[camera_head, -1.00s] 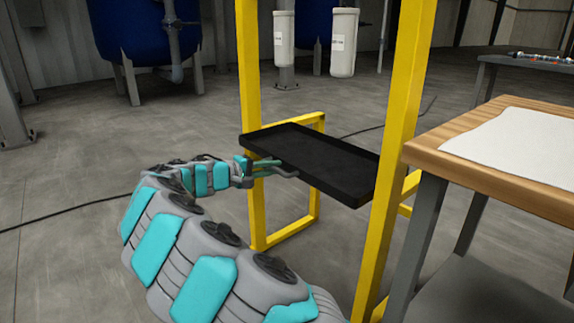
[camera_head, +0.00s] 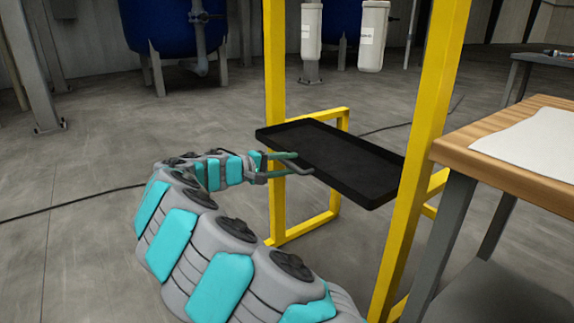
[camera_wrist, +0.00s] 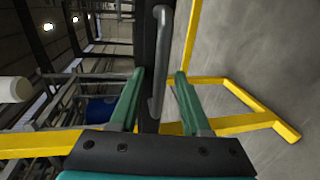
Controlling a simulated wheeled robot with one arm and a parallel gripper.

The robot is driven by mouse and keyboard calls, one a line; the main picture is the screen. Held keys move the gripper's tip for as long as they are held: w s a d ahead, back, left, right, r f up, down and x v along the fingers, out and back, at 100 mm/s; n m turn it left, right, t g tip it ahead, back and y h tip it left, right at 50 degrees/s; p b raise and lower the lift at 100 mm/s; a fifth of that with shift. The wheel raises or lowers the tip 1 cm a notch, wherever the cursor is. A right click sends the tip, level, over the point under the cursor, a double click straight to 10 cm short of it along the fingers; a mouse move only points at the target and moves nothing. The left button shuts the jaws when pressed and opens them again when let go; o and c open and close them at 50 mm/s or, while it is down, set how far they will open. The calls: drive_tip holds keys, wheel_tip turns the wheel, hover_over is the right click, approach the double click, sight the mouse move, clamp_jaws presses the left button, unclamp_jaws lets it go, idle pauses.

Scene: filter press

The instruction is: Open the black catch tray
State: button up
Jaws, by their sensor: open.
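The black catch tray (camera_head: 335,160) is a shallow rectangular pan, held level between the posts of a yellow frame. Its left corner shows in front of the left post. My gripper (camera_head: 286,165) is at the tray's near left side, with open jaws. In the wrist view, the tray's edge (camera_wrist: 145,35) is a dark upright band. A grey bar handle (camera_wrist: 159,50) on it runs down between my two green fingers (camera_wrist: 160,76). Gaps show between the handle and the fingers. How deep the handle sits between them is hard to judge.
The yellow frame (camera_head: 428,100) has posts on both sides of the tray. A wooden-topped table (camera_head: 500,168) with a white sheet stands close on the right. A cable (camera_head: 85,205) lies on the floor.

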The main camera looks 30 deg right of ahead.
drive_tip(key=v, duration=0.7)
drive_tip(key=shift+a+p, duration=0.35)
drive_tip(key=shift+a, duration=0.1)
drive_tip(key=shift+s+r, duration=0.15)
drive_tip(key=shift+r, duration=0.05)
drive_tip(key=s+d+r+m+g+y+p, duration=0.1)
drive_tip(key=s+d+r+m+y+p, duration=0.15)
drive_tip(key=s, duration=0.85)
drive_tip(key=s+d+r+m+g+y+p, duration=0.1)
drive_tip(key=s+g+y+p, duration=0.2)
drive_tip(key=s, duration=0.8)
drive_tip(key=s+a+f+y+p, duration=0.1)
drive_tip(key=s+a+f+y, duration=0.1)
drive_tip(key=s+a, duration=0.5)
drive_tip(key=s+a+f+n+y+p, duration=0.1)
drive_tip(key=s+a+f+y+p, duration=0.1)
drive_tip(key=s+a+y, duration=0.2)
drive_tip(key=s+a+f+n+t+y+p, duration=0.1)
drive_tip(key=s+a+y, duration=0.3)
drive_tip(key=s+a, duration=0.5)
drive_tip(key=shift+s+a+f, duration=0.4)
drive_tip(key=shift+a+f, duration=0.05)
drive_tip(key=shift+a, duration=0.2)
drive_tip(key=shift+n, duration=0.25)
